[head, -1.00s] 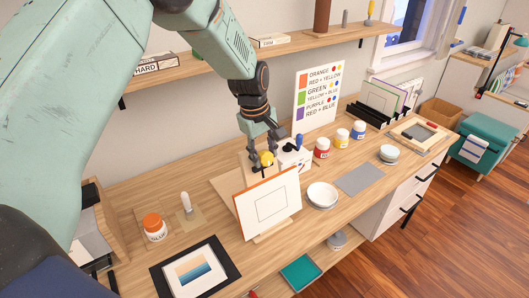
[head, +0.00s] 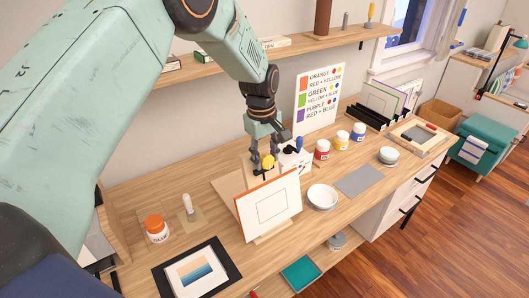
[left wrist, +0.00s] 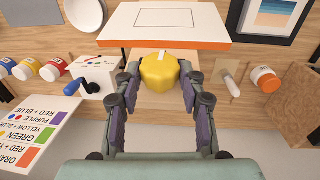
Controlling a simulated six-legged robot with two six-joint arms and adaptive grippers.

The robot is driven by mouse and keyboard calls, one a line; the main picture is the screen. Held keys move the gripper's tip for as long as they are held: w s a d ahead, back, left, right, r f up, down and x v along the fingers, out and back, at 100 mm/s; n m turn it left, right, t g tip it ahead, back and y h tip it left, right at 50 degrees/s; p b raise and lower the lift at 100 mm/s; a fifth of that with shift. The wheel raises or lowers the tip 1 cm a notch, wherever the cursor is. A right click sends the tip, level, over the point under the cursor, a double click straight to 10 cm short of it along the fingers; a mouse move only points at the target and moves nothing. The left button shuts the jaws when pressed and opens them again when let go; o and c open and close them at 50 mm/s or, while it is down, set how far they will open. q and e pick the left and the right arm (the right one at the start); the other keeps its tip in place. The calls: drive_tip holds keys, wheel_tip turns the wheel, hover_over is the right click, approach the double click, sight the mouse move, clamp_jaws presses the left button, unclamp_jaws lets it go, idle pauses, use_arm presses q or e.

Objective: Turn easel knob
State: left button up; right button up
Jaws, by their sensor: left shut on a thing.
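The yellow easel knob (left wrist: 159,72) shows between the two fingers of my left gripper (left wrist: 160,82) in the left wrist view. The fingers are shut on its sides. In the head view the knob (head: 267,161) sits behind the top of the easel, with my left gripper (head: 264,164) coming down on it from above. The easel (head: 229,187) is wooden and stands on the desk. It bears a white canvas (head: 270,206) with an orange edge and a drawn rectangle. My right gripper is not in view.
A white box with a crank (head: 294,157) stands close right of the gripper. Paint jars (head: 322,149), a white bowl (head: 321,196) and a grey mat (head: 360,181) lie further right. A glue jar (head: 156,229) and a framed picture (head: 196,268) are at left. A shelf (head: 210,67) runs above.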

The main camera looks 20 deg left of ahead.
use_arm(q)
drive_tip(key=shift+d+f+g+y+p, duration=0.15)
drive_tip(key=shift+g+y+p, duration=0.2)
drive_tip(key=shift+g, duration=0.25)
drive_tip(key=shift+w+d+f+m+g+y, duration=0.15)
drive_tip(key=shift+m+g+y, duration=0.25)
drive_tip(key=shift+g, duration=0.2)
drive_tip(key=shift+g+y+b, duration=0.25)
drive_tip(key=shift+g+b, duration=0.25)
drive_tip(key=shift+b, duration=0.45)
drive_tip(key=shift+w+d+m+g+y+b, duration=0.1)
drive_tip(key=shift+m+g+y+b, duration=0.5)
drive_tip(key=shift+b, duration=0.75)
drive_tip(key=o, duration=1.1)
drive_tip(key=shift+r, duration=0.2)
drive_tip(key=shift+o, duration=0.2)
